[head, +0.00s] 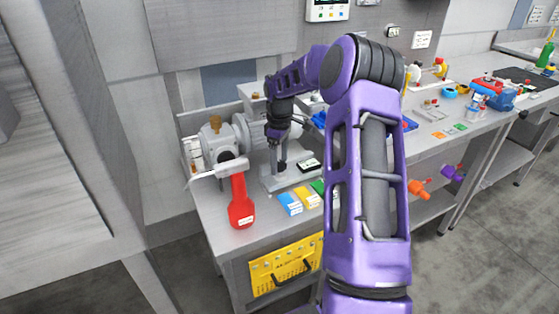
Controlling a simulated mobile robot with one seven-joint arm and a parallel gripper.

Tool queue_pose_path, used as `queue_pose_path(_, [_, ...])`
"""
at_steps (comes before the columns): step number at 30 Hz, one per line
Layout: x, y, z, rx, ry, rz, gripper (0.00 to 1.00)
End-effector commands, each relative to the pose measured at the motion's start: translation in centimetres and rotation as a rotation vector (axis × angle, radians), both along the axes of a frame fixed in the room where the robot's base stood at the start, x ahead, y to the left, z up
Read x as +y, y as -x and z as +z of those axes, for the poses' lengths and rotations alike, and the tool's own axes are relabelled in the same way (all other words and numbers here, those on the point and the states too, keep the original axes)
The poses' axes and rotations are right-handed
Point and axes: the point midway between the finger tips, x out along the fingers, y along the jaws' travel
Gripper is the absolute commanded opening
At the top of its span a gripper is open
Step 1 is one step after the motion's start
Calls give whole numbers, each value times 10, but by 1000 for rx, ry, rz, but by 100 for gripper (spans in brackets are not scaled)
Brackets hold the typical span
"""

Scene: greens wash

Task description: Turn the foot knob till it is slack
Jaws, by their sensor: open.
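My gripper (281,161) points down over a grey base plate (268,182) on the bench. The fingers are small and dark here, and the jaws are open. A dark stub shows just under the fingers, but I cannot tell whether it is the foot knob or part of my gripper. I cannot make out the foot knob clearly. A grey motor-like machine (217,142) with a brass-coloured top fitting stands left of my gripper. My purple arm covers much of the bench's middle.
A yellow panel (285,268) with a black handle is below the bench top. Several coloured items lie right of my arm.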

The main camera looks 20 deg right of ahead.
Motion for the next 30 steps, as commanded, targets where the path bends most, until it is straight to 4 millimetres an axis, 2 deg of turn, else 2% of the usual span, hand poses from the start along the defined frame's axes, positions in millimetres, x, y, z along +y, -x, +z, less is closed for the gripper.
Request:
queue_pose_path(5, [0, 0, 0, 0, 0, 0, 80])
queue_pose_path(18, [0, 0, 0, 0, 0, 0, 3])
queue_pose_path(19, [0, 0, 0, 0, 0, 0, 0])
queue_pose_path(30, [0, 0, 1, 0, 0, -59, 0])
